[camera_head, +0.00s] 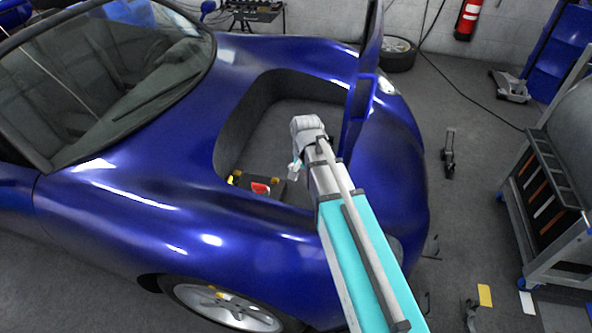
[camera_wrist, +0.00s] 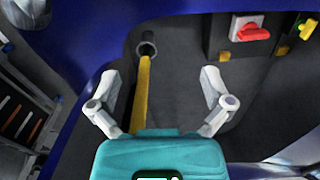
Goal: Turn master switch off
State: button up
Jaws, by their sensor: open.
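The master switch (camera_head: 260,188) is a red knob on a light base, inside the open front compartment of the blue car (camera_head: 110,235). In the wrist view the red switch (camera_wrist: 252,31) sits at the upper right, mounted on a dark panel. My gripper (camera_wrist: 171,75) is open and empty, its two light fingers spread apart. The switch lies beyond and to the right of the right finger, not between the fingers. In the head view my arm reaches over the car's nose into the compartment, and the fingertips are small and partly hidden there.
A yellow rod (camera_wrist: 142,95) runs from a round socket (camera_wrist: 147,49) between my fingers in the wrist view. Yellow parts (camera_wrist: 307,28) flank the switch. The raised blue lid (camera_head: 361,95) stands close to the right of my arm. A tool cart (camera_head: 550,190) stands at the right.

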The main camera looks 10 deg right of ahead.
jog(key=shift+s+d+r+n, duration=0.25)
jog(key=shift+s+d+n, duration=0.25)
jog(key=shift+s, duration=0.3)
jog(key=s+d+n, duration=0.4)
jog(key=s+d, duration=0.2)
jog(key=s, duration=0.4)
notch_tip(320, 180, up, 15)
jog(key=p, duration=1.5)
jog(key=shift+r+p, duration=0.15)
jog(key=shift+p, duration=0.2)
jog(key=shift+w+d, duration=0.1)
